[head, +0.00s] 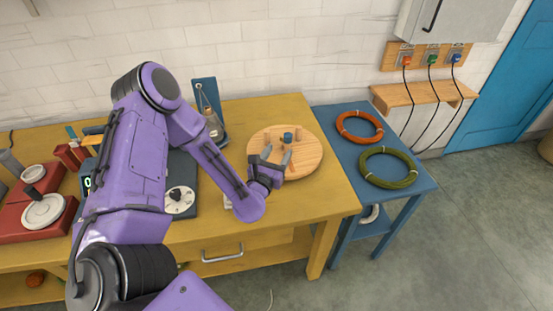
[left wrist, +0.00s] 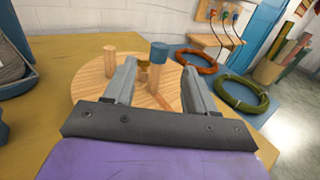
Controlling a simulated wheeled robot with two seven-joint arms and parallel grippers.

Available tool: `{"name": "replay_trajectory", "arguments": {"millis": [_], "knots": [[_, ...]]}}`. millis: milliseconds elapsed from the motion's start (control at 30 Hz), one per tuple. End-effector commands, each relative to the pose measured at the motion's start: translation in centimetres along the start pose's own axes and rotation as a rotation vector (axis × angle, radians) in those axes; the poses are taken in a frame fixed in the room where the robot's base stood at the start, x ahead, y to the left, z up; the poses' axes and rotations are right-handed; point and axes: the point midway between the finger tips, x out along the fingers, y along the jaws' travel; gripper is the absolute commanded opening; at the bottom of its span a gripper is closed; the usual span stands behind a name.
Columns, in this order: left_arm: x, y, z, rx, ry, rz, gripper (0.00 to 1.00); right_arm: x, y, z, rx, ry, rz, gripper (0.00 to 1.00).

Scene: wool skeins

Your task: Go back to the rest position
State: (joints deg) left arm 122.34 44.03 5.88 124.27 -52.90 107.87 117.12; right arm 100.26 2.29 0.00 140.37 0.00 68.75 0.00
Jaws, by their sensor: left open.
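My left gripper (head: 276,159) is open over the near left part of a round wooden board with pegs (head: 307,159) on the yellow table. In the left wrist view its two grey fingers (left wrist: 158,88) are spread apart, with nothing visibly held between them. A blue-topped peg (left wrist: 159,53) stands beyond the fingers, and a plain wooden peg (left wrist: 110,62) stands to the left. My purple left arm covers much of the table's left half. My right gripper is not in either view.
A blue side table (head: 338,122) to the right holds an orange ring (head: 360,137) and an olive green ring (head: 362,171). A blue stand (head: 205,92) is at the back wall. Red equipment (head: 20,232) sits at far left. The yellow table's front right (head: 335,195) is clear.

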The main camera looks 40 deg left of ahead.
Motion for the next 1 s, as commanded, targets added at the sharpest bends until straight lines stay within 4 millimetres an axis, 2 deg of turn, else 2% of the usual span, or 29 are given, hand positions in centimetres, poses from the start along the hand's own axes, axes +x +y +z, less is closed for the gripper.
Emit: {"name": "replay_trajectory", "arguments": {"millis": [167, 667, 900, 1000], "knots": [[-1.2, 0.0, 0.0, 0.000, 0.000, 0.000, 0.56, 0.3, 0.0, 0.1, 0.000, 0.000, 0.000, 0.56], [-1.2, 0.0, 0.3, 0.000, -0.001, 0.000, 0.56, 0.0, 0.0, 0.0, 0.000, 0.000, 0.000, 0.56], [-1.2, 0.0, 5.4, 0.000, -0.001, 0.000, 0.56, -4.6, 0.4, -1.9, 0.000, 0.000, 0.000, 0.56], [-1.2, 0.0, 6.9, 0.000, -0.001, 0.000, 0.56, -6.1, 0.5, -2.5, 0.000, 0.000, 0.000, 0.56]]}}
